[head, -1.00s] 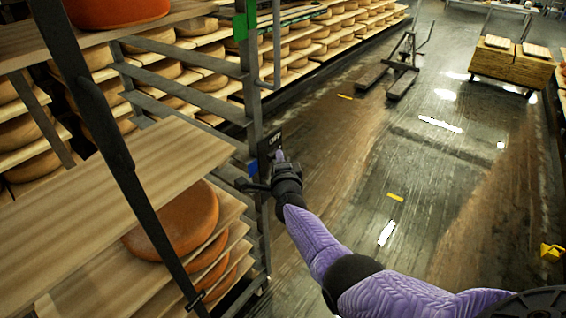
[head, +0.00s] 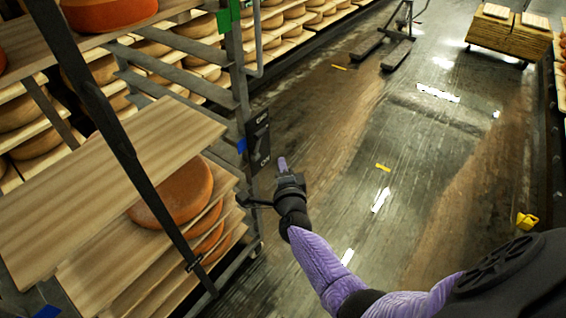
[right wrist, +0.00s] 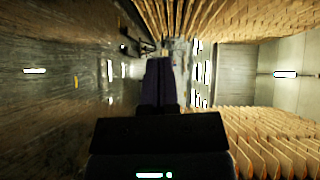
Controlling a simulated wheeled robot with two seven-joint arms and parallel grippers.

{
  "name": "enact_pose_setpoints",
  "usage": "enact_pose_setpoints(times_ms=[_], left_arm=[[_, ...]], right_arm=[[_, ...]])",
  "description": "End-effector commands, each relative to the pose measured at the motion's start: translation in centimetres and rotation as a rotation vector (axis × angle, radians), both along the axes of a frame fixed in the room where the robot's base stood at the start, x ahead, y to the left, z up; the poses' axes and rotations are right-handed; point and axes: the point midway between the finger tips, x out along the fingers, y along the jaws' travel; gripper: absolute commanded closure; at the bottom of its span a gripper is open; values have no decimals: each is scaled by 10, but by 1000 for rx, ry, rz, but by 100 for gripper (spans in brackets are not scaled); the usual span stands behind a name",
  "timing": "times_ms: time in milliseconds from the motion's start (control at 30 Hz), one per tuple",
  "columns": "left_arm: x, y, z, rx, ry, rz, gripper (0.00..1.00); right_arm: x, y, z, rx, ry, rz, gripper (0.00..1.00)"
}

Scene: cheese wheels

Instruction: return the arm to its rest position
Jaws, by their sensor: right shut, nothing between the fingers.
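My right gripper (head: 282,165) is in the middle of the head view, in front of a dark switch plate (head: 259,140) on a rack post. A small gap shows between its fingertips and the plate. In the right wrist view the gripper's two dark fingers (right wrist: 160,75) lie together with nothing between them. My right arm comes in from the lower right in a purple sleeve. My left gripper is not in either view.
A rack with wooden shelves (head: 100,185) and orange cheese wheels (head: 175,193) stands close on the left. More cheese shelves line the back. A wooden crate stack (head: 508,35) stands far right. A yellow object (head: 526,221) lies at right. The wet floor (head: 330,130) between is open.

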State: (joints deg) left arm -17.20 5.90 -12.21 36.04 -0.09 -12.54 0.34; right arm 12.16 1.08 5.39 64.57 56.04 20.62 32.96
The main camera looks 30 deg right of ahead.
Motion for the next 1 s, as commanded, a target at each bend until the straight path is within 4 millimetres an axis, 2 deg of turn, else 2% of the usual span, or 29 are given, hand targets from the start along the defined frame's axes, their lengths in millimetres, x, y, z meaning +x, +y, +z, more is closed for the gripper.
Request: enact_pose_setpoints(times_ms=[367,467,567,600,700,833,1000], left_arm=[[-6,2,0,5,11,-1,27],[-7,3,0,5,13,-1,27],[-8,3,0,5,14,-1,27],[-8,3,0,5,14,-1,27],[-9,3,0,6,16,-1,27],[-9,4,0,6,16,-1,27],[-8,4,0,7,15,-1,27]], right_arm=[[0,3,0,-11,8,20,100],[-7,33,0,-134,91,218,100],[-41,86,-8,-392,276,565,100],[-59,102,-13,-494,354,686,100],[-104,124,-23,-699,527,911,100],[-157,131,-28,-893,721,1107,100],[-217,124,-23,-1063,947,1282,100]])
